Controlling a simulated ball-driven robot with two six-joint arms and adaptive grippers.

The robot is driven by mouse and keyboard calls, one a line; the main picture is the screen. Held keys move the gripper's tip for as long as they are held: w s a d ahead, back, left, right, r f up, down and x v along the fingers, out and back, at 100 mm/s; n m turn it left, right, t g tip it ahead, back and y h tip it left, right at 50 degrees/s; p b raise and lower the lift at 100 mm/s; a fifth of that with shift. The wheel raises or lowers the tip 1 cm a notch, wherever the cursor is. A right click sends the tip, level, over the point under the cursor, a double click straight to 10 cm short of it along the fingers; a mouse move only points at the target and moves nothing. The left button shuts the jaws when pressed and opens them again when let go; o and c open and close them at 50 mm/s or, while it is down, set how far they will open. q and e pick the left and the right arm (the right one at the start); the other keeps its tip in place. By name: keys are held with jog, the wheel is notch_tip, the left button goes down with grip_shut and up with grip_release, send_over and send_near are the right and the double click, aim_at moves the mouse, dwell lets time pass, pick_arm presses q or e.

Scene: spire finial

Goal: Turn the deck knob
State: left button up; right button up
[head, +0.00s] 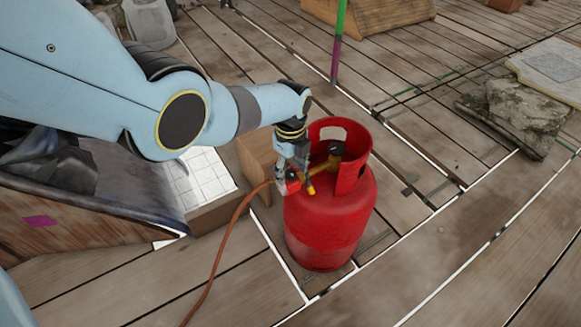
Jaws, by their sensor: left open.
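A red gas cylinder (330,222) stands upright on the wooden deck, with a red collar around its top. Inside the collar is a dark round knob (336,148) on a brass valve (324,163). My left arm comes in from the left, and my left gripper (291,180) is at the collar's left opening, beside the valve. Its jaws are open, but the fingers are small and partly lost against the red and brass parts. I cannot tell whether they touch anything. My right gripper is not in view.
An orange hose (222,245) runs from the valve area down to the front deck. A wooden block (257,160) stands just left of the cylinder. A green and purple pole (337,45) rises behind. Rocks (525,110) lie at right. The front right deck is clear.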

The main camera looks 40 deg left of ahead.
aim_at(290, 172)
pick_arm(q)
notch_tip(290, 172, up, 12)
dwell(0.6)
dwell(0.4)
